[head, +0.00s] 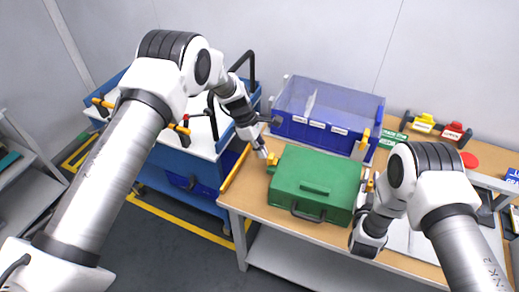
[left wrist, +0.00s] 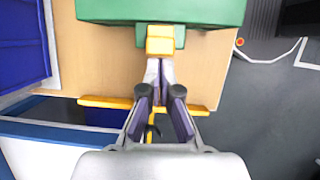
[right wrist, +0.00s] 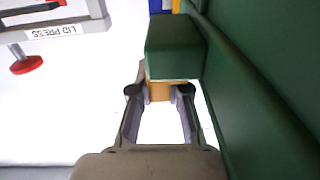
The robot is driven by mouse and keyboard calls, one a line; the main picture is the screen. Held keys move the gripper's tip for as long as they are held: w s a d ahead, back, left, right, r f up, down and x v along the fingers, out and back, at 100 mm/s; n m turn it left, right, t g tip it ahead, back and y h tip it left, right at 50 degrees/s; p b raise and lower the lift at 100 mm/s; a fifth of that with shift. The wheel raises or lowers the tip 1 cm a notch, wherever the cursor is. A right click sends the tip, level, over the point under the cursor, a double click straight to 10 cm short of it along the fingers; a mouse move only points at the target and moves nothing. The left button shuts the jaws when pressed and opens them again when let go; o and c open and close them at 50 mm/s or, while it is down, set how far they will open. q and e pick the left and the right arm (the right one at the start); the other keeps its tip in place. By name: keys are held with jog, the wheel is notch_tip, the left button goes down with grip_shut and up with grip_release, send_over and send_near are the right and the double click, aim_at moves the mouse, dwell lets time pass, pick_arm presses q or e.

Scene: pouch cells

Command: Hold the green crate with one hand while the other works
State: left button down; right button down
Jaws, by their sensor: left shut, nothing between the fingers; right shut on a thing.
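The green crate (head: 312,188) stands closed on the wooden table, with a dark handle on its front. A yellow tab (head: 273,160) sticks out of its left end. My left gripper (head: 264,153) is at that tab; in the left wrist view its fingers (left wrist: 158,72) are shut with nothing between them, tips close to the tab (left wrist: 160,40). Whether they touch it I cannot tell. My right gripper (right wrist: 160,92) is shut on the yellow tab (right wrist: 158,90) at the crate's right end, which the arm partly hides in the head view.
A clear-lidded blue bin (head: 325,110) stands behind the crate. A blue cart with a white top (head: 170,140) is at the left. Yellow and red labelled pieces (head: 455,131) lie at the back right. The lid press (right wrist: 65,30) shows in the right wrist view.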

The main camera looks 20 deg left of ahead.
pick_arm(q)
jog(key=shift+d, duration=1.15)
jog(key=shift+a, duration=0.1)
jog(key=a+r, duration=0.7)
jog(key=r, duration=0.2)
jog(key=shift+a+r, duration=0.2)
jog(key=shift+a, duration=0.1)
jog(key=shift+w, duration=0.1)
pick_arm(e)
jog(key=c, duration=1.1)
grip_release()
jog(key=shift+o, duration=0.2)
jog(key=shift+s, duration=0.1)
